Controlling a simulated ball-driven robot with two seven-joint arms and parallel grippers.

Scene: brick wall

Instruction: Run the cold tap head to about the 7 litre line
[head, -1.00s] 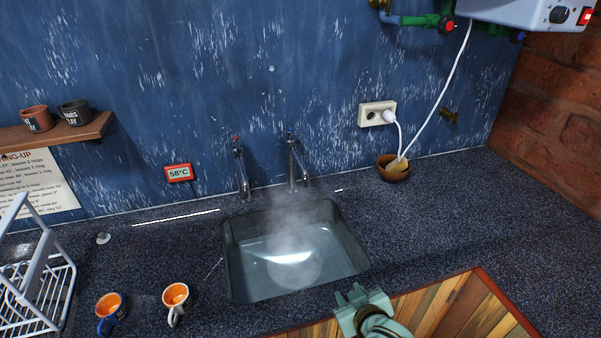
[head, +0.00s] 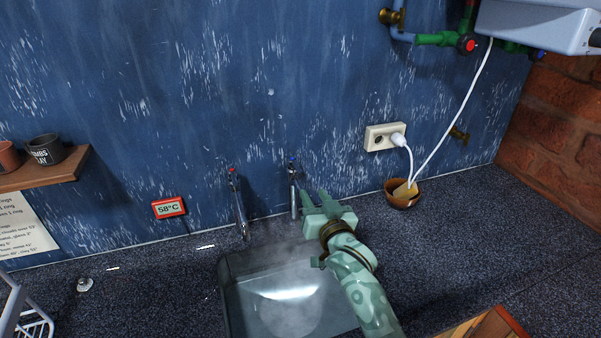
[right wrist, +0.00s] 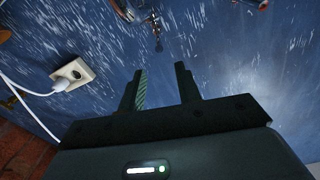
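The cold tap (head: 293,188) with a blue mark stands behind the sink, right of the red-marked tap (head: 238,200). My right gripper (head: 320,197) is open and empty, its fingers pointing toward the wall just right of the cold tap. No contact shows. In the right wrist view the gripper (right wrist: 160,82) has its two fingers apart, with a tap (right wrist: 156,26) beyond them near the top. The sink (head: 225,285) holds steaming water. I cannot make out a litre line; my right arm covers the sink's right side. My left gripper is out of view.
A red display (head: 168,208) on the wall reads 58°C. A socket (head: 384,137) with a white plug and a brown bowl (head: 402,194) are to the right. A plug stopper (head: 85,284) lies at left. A white rack (head: 32,322) stands at lower left.

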